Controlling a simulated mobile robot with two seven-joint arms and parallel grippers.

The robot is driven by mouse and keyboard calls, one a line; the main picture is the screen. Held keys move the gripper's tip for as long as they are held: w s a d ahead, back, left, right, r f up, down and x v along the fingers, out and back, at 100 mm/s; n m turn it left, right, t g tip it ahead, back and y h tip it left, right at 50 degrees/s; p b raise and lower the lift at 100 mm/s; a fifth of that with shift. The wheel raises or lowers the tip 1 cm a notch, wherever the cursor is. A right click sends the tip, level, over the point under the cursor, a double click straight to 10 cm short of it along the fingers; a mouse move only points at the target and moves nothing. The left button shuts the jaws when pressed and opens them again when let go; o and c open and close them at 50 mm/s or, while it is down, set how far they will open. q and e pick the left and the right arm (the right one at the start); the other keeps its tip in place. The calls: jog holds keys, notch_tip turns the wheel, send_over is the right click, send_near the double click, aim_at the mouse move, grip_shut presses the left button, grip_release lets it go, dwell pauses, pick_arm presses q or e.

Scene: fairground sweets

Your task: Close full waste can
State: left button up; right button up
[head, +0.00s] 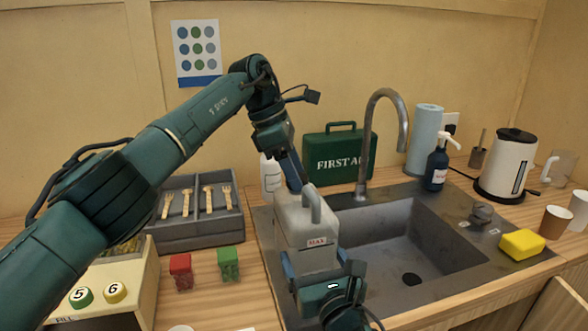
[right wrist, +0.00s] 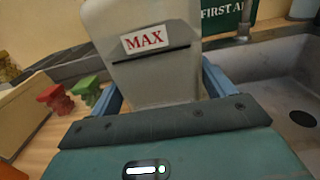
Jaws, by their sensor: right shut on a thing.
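The waste can (head: 307,250) is a pale grey box with a red "MAX" label on its front and a rounded upright loop at its top. It stands upright at the left edge of the sink. My right gripper (head: 315,270) is shut on its sides from the front. The right wrist view shows the can (right wrist: 150,80) between the two blue fingers, with a dark line below the label; its top is cut off. My left gripper (head: 293,172) points down just above and behind the can's top. Its fingertips are partly hidden, so its opening is unclear, as is whether the lid is shut.
The steel sink (head: 425,235) with its tap (head: 375,140) lies right of the can. A green first aid box (head: 340,157) and a white bottle (head: 270,178) stand behind. A grey cutlery tray (head: 195,235) and red (head: 181,271) and green (head: 228,264) blocks are left. A yellow sponge (head: 522,244) lies right.

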pick_arm(q)
jog(key=shift+o, duration=0.4)
pick_arm(e)
jog(key=shift+f, duration=0.1)
pick_arm(q)
jog(key=shift+r, duration=2.25)
jog(key=shift+o, duration=0.4)
jog(key=o, duration=0.5)
pick_arm(e)
jog(key=o, duration=1.8)
jog(key=shift+s, duration=0.1)
